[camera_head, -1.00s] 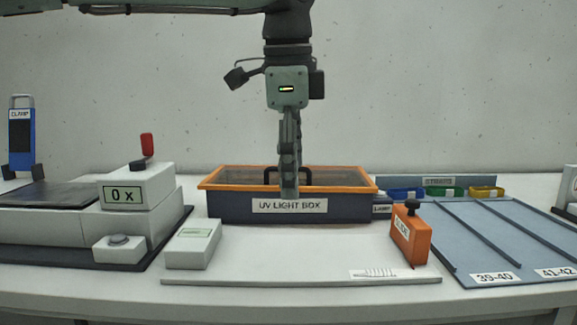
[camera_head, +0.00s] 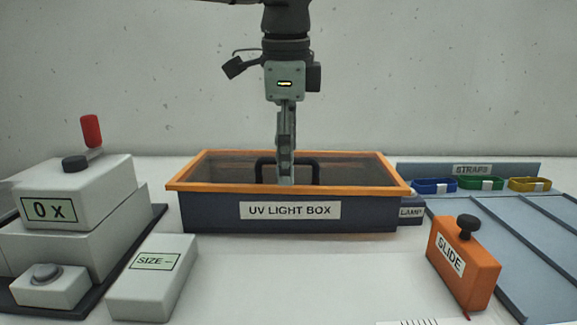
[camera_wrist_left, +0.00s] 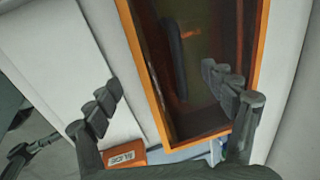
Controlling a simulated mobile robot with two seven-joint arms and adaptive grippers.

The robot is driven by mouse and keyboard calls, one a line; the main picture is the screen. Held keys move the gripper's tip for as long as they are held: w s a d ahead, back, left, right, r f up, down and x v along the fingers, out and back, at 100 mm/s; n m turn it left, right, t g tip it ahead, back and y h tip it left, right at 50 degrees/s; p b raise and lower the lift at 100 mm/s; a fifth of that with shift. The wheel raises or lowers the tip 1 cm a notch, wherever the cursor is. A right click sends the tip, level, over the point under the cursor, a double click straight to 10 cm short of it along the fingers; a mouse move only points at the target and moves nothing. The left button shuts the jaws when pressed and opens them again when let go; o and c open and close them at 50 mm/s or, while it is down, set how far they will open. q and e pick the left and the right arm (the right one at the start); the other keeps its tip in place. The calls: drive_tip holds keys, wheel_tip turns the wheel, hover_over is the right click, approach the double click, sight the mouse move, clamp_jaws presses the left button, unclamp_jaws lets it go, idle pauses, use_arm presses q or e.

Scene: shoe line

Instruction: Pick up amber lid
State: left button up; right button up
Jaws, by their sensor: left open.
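The amber lid appears as an orange-rimmed, dark see-through panel (camera_head: 222,170) on top of the UV light box (camera_head: 200,214). A black handle (camera_head: 314,168) stands up from its middle. My left gripper (camera_head: 285,181) points down in front of the handle in the head view and hides part of it. Whether a finger touches the lid (camera_wrist_left: 203,108) cannot be told. A dark part, probably my right gripper (camera_wrist_left: 22,155), shows at the lower left.
An orange SLIDE block (camera_head: 464,265) stands front right. A white SIZE box (camera_head: 153,277) and a white device with a red-knobbed lever (camera_head: 92,130) are at left. Blue, green and yellow straps (camera_head: 482,184) lie at right. The table front of the box is clear.

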use_arm(q)
drive_tip(key=shift+w+f, duration=0.2)
drive_tip(key=shift+f, duration=0.5)
drive_tip(key=shift+w+f, duration=0.2)
drive_tip(key=shift+f, duration=0.5)
drive_tip(key=shift+c, duration=0.6)
drive_tip(key=shift+r, duration=0.1)
clamp_jaws()
